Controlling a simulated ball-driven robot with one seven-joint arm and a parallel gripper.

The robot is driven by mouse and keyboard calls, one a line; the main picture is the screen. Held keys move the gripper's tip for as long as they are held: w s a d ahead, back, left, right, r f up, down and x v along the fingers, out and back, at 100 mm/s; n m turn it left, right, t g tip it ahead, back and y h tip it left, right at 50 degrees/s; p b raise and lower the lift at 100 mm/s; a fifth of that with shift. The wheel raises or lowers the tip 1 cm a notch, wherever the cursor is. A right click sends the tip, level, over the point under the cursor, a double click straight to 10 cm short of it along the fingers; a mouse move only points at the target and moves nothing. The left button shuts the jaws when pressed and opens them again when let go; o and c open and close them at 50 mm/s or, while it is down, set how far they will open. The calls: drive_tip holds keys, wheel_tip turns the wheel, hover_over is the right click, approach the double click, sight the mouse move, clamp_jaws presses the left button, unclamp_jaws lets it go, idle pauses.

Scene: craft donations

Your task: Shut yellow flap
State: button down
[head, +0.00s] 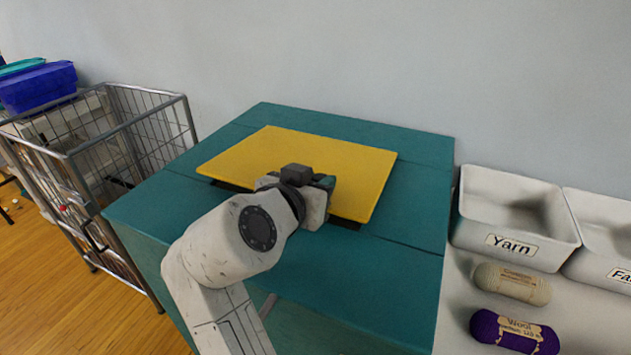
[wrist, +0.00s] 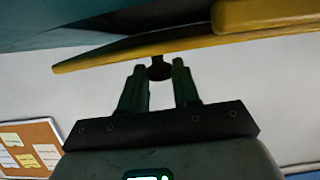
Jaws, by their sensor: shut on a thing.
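The yellow flap (head: 330,160) lies over the top of a teal cabinet (head: 410,230). A dark gap shows under its front edge, so it sits slightly apart from the cabinet top there. My gripper (wrist: 159,75) is at the flap's front edge, shut on a small dark knob (wrist: 159,70) that joins the flap, whose edge also shows in the wrist view (wrist: 120,50). In the head view my wrist hides the fingers, the knob and the middle of the flap's front edge.
A wire cart (head: 130,135) with a blue bin (head: 38,87) stands at the left. At the right are a Yarn bin (head: 510,247), another white bin (head: 605,255), a cream yarn skein (head: 512,283) and a purple skein (head: 513,332). A wall is behind the cabinet.

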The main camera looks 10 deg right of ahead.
drive_tip(key=shift+f, duration=0.1)
drive_tip(key=c, duration=0.8)
unclamp_jaws()
drive_tip(key=shift+c, duration=0.2)
drive_tip(key=v, duration=1)
drive_tip(key=shift+s+a, duration=0.25)
drive_tip(key=shift+s, duration=0.05)
